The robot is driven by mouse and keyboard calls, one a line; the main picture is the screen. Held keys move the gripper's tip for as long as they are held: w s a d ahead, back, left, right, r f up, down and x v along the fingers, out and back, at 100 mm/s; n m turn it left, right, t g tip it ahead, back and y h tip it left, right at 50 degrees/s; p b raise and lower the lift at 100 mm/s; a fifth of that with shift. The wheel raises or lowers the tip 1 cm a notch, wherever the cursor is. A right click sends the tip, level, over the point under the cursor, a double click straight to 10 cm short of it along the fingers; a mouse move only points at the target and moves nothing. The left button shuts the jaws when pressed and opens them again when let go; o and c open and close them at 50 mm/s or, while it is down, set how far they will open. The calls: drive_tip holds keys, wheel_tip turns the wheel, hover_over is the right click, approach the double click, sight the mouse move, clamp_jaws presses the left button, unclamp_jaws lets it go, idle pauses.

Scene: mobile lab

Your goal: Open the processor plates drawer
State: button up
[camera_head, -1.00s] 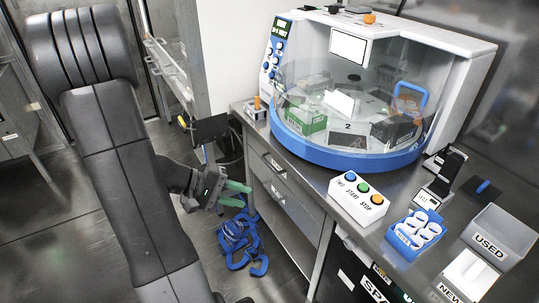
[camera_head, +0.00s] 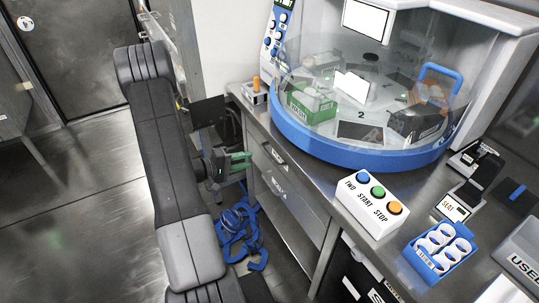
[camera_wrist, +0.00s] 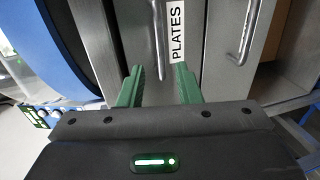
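The plates drawer is the upper steel drawer (camera_head: 292,178) under the bench top, and it looks shut in the head view. In the wrist view its front (camera_wrist: 198,50) carries a white PLATES label (camera_wrist: 177,30) beside a curved metal handle (camera_wrist: 160,38). My gripper (camera_wrist: 160,85) has two green fingers, spread apart with nothing between them. The fingers point at the handle and appear short of it. In the head view my gripper (camera_head: 245,160) is to the left of the drawer fronts, with its fingers partly overlapping each other.
A second handle (camera_wrist: 246,35) belongs to the neighbouring drawer below. The blue-based processor (camera_head: 365,155) stands on the bench above. A button box (camera_head: 370,204) and blue tube rack (camera_head: 440,250) are on the bench top. Blue pieces (camera_head: 238,228) lie on the floor under my gripper.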

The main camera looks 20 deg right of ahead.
sight(269, 154)
drive_tip(key=x, duration=1)
drive_tip(key=shift+w, duration=0.1)
clamp_jaws()
